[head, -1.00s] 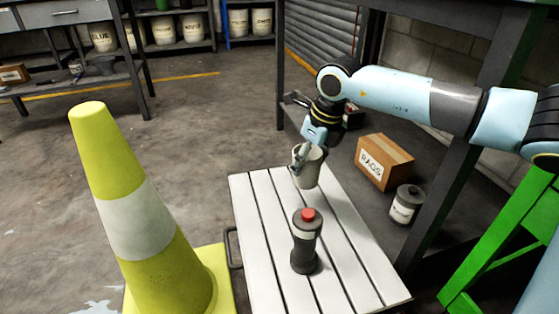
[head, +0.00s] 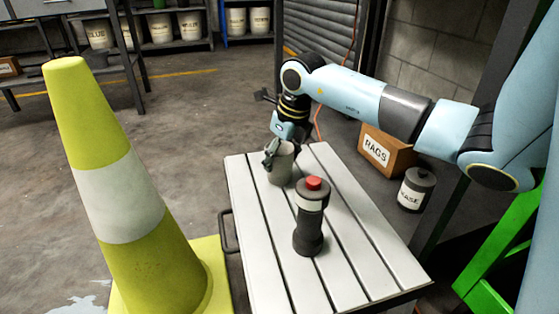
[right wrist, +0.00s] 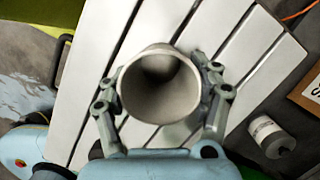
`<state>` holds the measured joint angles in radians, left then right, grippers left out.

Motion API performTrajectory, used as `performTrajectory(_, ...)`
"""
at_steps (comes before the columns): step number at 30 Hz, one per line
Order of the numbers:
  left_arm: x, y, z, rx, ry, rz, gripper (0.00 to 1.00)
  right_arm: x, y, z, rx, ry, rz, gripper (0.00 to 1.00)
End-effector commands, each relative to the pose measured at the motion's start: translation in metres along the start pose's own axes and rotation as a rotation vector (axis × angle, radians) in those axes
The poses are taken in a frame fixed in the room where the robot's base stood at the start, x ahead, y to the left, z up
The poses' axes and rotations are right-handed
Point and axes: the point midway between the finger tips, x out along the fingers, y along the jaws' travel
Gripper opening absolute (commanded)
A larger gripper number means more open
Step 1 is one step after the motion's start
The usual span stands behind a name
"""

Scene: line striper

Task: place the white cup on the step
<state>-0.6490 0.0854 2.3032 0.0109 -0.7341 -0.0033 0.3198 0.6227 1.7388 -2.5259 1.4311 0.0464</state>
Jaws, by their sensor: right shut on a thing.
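The white cup (head: 281,165) looks greyish and stands upright over the far part of the white slatted step (head: 345,262). My right gripper (head: 272,152) is shut on the cup. In the right wrist view the cup (right wrist: 160,88) shows its open, empty mouth between the two fingers of my right gripper (right wrist: 161,98), with the slats of the step (right wrist: 105,40) below. I cannot tell whether the cup's base touches the slats. My left gripper is not in view.
A dark bottle with a red cap (head: 311,215) stands on the step, nearer than the cup. A yellow and white cone (head: 125,205) stands left of the step. A RAGS box (head: 385,152) and a grey can (head: 415,189) are on the right.

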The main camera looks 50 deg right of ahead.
Motion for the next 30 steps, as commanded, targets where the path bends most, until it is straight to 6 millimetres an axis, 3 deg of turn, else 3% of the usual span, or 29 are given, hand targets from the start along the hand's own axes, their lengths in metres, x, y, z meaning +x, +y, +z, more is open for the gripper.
performTrajectory(11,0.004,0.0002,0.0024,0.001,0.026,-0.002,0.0,0.0041,-0.0001,-0.0011,0.0,0.0,0.0,0.31)
performTrajectory(12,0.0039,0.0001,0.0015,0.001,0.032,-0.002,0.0,0.0039,-0.0001,-0.001,0.0,-0.001,0.0,0.65)
performTrajectory(18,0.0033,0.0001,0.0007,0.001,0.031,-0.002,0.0,0.003,-0.0001,-0.0006,0.0,-0.001,0.0,0.91)
performTrajectory(30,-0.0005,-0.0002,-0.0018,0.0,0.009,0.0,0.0,-0.0016,-0.0001,0.001,0.0,-0.003,0.0,0.91)
